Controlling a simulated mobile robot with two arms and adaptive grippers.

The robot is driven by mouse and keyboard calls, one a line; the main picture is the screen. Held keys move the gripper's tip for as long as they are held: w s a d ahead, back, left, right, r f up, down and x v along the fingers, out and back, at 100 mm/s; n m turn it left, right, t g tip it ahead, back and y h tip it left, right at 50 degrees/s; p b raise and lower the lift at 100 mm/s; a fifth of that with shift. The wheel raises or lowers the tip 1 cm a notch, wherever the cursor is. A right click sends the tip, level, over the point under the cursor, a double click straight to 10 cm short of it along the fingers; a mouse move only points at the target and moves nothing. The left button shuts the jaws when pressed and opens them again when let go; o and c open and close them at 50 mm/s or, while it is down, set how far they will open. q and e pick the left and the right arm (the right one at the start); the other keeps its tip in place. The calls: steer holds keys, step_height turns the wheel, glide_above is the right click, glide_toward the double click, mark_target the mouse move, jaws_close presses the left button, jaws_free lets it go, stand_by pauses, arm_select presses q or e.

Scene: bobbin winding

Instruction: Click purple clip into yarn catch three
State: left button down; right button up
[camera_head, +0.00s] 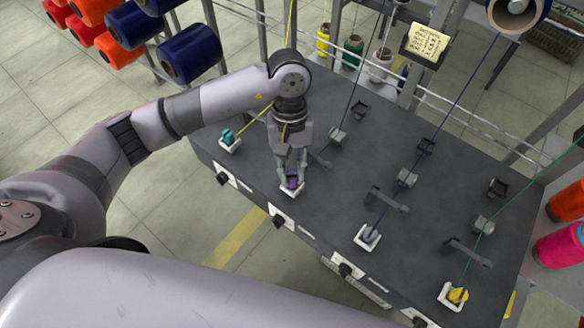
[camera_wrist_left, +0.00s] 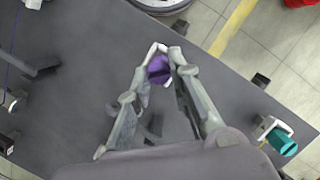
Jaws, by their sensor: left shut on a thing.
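The purple clip (camera_head: 292,182) is at a white catch (camera_head: 290,191) on the dark grey machine top, near its front edge. My left gripper (camera_head: 291,176) points down and is shut on the purple clip. In the left wrist view, the purple clip (camera_wrist_left: 158,70) sits between the fingertips of the left gripper (camera_wrist_left: 160,64). The white catch (camera_wrist_left: 148,52) shows around the clip's far side there. I cannot tell whether the clip is seated in it. My right gripper is not in view.
Yarns run above the machine top (camera_head: 330,205), past dark guides and grey arms. Spools stand at the back and right.

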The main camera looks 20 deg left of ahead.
arm_select(q)
steer(key=shift+f+b, duration=0.35)
steer(key=shift+f, duration=0.05)
steer(key=c, duration=1.4)
jaws_free()
steer(key=shift+r, duration=0.2)
